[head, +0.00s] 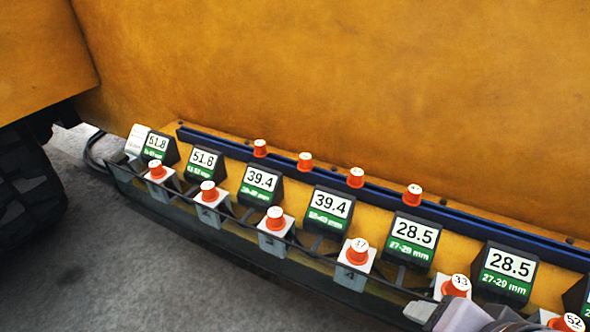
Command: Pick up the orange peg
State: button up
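Several orange pegs with white, marked tops show in the head view, and I cannot tell which one is meant. A front row stands on white blocks, among them a far-left peg (156,169), a middle peg (275,218) and a peg marked 17 (357,251). A peg marked 33 (457,286) is partly hidden at the lower right. A back row sits along the blue rail, including a peg (260,148) and a peg (413,195). A grey part at the bottom right edge seems to be mine; no fingertips show clearly and no peg is visibly held.
Angled black-and-green signs, such as one reading 39.4 (328,213) and one reading 28.5 (412,241), stand between the peg rows. A blue rail (460,216) runs behind them. A large yellow wall (340,70) rises behind. Grey ground (130,260) is open at the lower left.

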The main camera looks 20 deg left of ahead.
aim_at(304, 164)
jog(key=u, duration=0.95)
jog(key=i+j+z, duration=0.6)
jog(key=j, duration=0.25)
jog(key=i+j+z, duration=0.15)
jog(key=j, duration=0.2)
jog(key=i+j+z, duration=0.2)
jog(key=j, duration=0.2)
jog(key=j+z, duration=0.2)
jog(key=j, duration=0.15)
jog(key=i, duration=0.05)
